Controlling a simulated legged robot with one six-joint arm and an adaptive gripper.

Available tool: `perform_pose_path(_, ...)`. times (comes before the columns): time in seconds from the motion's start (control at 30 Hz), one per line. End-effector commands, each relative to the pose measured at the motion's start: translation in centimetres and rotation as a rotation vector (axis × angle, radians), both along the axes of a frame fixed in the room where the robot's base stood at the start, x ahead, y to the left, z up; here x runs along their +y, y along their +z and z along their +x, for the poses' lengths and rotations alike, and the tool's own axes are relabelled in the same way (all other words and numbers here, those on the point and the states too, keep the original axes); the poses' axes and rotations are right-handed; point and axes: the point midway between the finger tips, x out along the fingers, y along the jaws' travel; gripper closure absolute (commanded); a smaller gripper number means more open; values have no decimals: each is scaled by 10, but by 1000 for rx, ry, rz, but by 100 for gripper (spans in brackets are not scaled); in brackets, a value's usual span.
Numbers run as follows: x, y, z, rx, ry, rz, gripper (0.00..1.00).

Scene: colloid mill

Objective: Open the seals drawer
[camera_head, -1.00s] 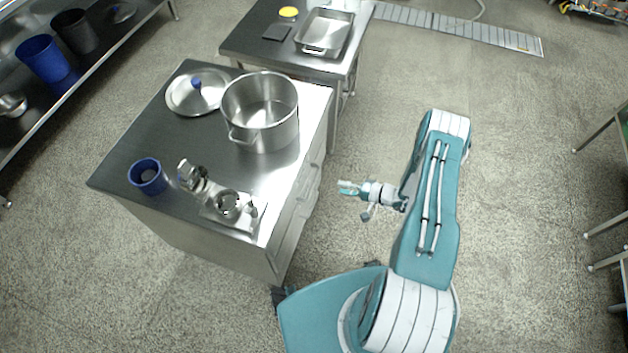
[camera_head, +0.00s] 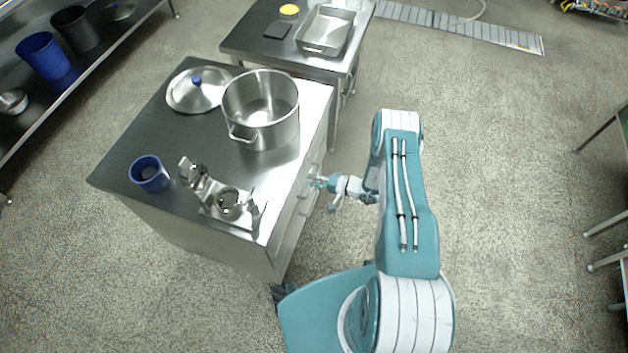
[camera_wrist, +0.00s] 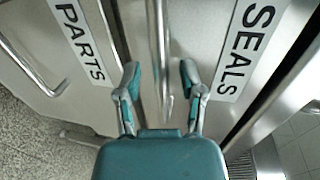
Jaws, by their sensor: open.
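The seals drawer shows in the wrist view by its SEALS label (camera_wrist: 243,48) on a steel front. A vertical bar handle (camera_wrist: 161,60) runs down the middle of that view beside the label. My gripper (camera_wrist: 157,72) is open, with one fingertip on each side of the bar; I cannot tell whether either touches it. In the head view my gripper (camera_head: 318,183) is at the drawer side of the steel cabinet (camera_head: 225,252). The drawer fronts are seen steeply there, and the drawer looks shut.
A PARTS label (camera_wrist: 80,40) and another bar handle (camera_wrist: 30,68) are left in the wrist view. The cabinet top carries a pot (camera_head: 262,125), a lid (camera_head: 190,97), a blue cup (camera_head: 149,174) and a metal device (camera_head: 228,203). Floor right of my arm is clear.

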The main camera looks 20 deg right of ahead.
Motion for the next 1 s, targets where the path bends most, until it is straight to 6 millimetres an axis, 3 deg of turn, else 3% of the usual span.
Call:
perform_pose_path(0.07, 0, 0, 0, 0, 0, 0, 53)
perform_pose_path(0.17, 0, 0, 0, 0, 0, 0, 98)
perform_pose_path(0.2, 0, 0, 0, 0, 0, 0, 100)
perform_pose_path(0.63, -10, -2, -6, 4, -4, -2, 100)
perform_pose_path(0.77, -27, -2, -17, 6, -7, -2, 100)
perform_pose_path(1.0, -76, -2, -50, 6, -9, -3, 100)
